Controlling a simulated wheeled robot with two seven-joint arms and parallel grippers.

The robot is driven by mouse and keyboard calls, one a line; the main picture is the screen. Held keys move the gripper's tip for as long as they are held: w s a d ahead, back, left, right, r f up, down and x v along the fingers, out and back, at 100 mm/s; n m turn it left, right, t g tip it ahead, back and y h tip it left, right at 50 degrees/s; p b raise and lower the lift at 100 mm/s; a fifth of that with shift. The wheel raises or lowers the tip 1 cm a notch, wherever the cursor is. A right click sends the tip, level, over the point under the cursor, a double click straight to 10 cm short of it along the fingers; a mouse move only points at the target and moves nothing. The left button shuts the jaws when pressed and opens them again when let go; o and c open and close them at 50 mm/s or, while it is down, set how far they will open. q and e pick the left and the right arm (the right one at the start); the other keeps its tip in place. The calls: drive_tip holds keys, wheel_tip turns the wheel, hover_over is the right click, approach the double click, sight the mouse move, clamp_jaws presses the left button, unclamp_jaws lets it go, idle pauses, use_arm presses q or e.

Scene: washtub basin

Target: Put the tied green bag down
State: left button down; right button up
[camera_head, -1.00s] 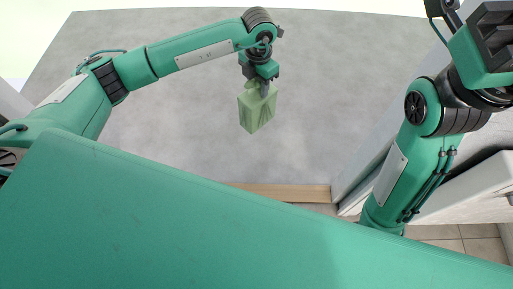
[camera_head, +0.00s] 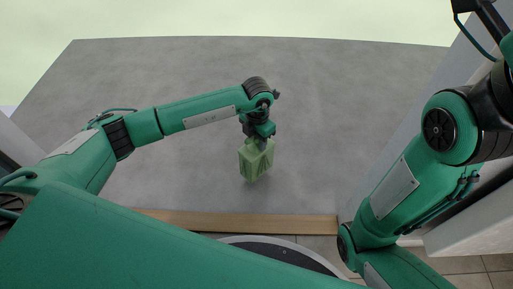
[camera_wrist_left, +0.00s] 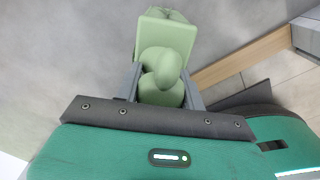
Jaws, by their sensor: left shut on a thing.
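The tied green bag (camera_head: 256,163) hangs below my left gripper (camera_head: 261,141) in the head view, over the grey floor. My left gripper is shut on the bag's knotted top. In the left wrist view the bag (camera_wrist_left: 166,32) shows beyond the gripper (camera_wrist_left: 162,88), with its rounded knot between the two fingers. Whether the bag's bottom touches the grey surface cannot be told. My right arm is at the right of the head view, and its gripper is out of the picture.
The grey floor (camera_head: 330,100) around the bag is wide and bare. A wooden strip (camera_head: 240,222) runs along its near edge, with tiles (camera_head: 470,265) beyond. A white wall or cabinet edge (camera_head: 405,130) stands at the right.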

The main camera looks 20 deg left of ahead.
use_arm(q)
wheel_tip(320, 180, down, 4)
drive_tip(key=shift+r+b, duration=0.2)
drive_tip(key=shift+b, duration=0.9)
drive_tip(key=shift+f, duration=0.25)
drive_tip(key=shift+r, duration=0.1)
drive_tip(key=shift+f, duration=0.25)
drive_tip(key=c, duration=0.8)
unclamp_jaws()
drive_tip(key=shift+c, duration=0.2)
drive_tip(key=shift+r, duration=0.15)
